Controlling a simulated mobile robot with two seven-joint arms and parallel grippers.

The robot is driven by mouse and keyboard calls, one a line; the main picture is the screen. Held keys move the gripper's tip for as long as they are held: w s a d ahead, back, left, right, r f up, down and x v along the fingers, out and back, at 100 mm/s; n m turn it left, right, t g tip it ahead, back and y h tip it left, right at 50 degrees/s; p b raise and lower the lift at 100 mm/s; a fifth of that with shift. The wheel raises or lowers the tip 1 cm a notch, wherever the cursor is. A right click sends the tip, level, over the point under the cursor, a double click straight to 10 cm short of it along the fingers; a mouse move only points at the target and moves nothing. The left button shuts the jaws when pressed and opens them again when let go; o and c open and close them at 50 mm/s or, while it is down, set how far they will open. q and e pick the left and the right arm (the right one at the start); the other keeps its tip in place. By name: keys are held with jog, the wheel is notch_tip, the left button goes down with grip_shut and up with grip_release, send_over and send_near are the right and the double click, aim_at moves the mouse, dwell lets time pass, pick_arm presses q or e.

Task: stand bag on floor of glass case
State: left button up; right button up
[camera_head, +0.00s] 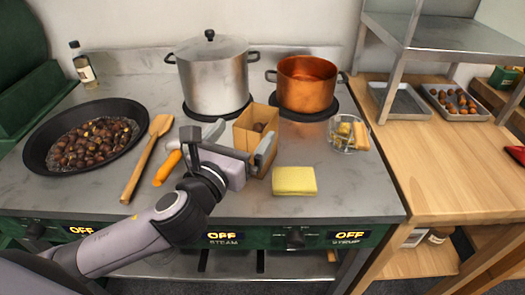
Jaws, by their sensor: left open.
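A brown paper bag (243,137) stands upright and open-topped on the steel counter, with a brown chestnut (259,127) showing in its mouth. My left gripper (240,136) reaches in from the left, its jaws open, with one finger left of the bag and the other at its right front side. The wrist hides part of the bag's lower front, so I cannot tell if the fingers touch it. I cannot make out a glass case in this view. My right gripper is not in view.
A wide pan of chestnuts (34,151), a wooden spoon (143,167) and an orange-handled tool (167,167) lie left. Behind are a steel pot (213,80) and copper pot (306,86). The wooden table (440,165) has clear room.

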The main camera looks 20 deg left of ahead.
aim_at(265, 106)
pick_arm(q)
jog(key=shift+w, duration=0.3)
jog(key=shift+w+r, duration=0.15)
jog(key=shift+w, duration=0.05)
jog(key=shift+w+d, duration=0.15)
jog(key=shift+w, duration=0.55)
jog(key=shift+w+d, duration=0.15)
jog(key=shift+w, duration=0.95)
jog(key=shift+w+d, duration=0.15)
jog(key=shift+w, duration=0.9)
jog(key=shift+c, duration=0.3)
